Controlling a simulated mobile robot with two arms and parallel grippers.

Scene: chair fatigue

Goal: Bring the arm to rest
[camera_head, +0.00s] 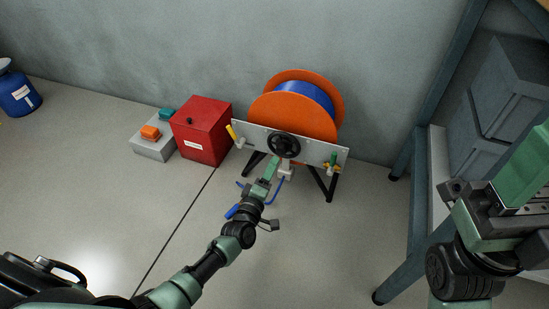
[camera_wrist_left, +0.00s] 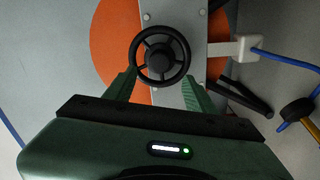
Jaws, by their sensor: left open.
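My left arm reaches in from the left in the head view. Its gripper (camera_head: 274,169) is just below and in front of a black handwheel (camera_head: 284,145). In the left wrist view the gripper (camera_wrist_left: 161,88) is open, with its green fingers to either side of the lower part of the handwheel (camera_wrist_left: 160,58). Nothing is held; whether the fingers touch the rim cannot be told. My right gripper (camera_head: 500,205) is at the right edge of the head view, partly cut off, and its jaw opening is unclear.
The handwheel sits on a grey panel (camera_head: 317,151) before an orange reel (camera_head: 267,112). A blue hose (camera_head: 276,191) hangs below. A red box (camera_head: 203,130) and a grey box (camera_head: 154,149) stand left. A blue-grey rack (camera_head: 419,180) stands right. Floor between is clear.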

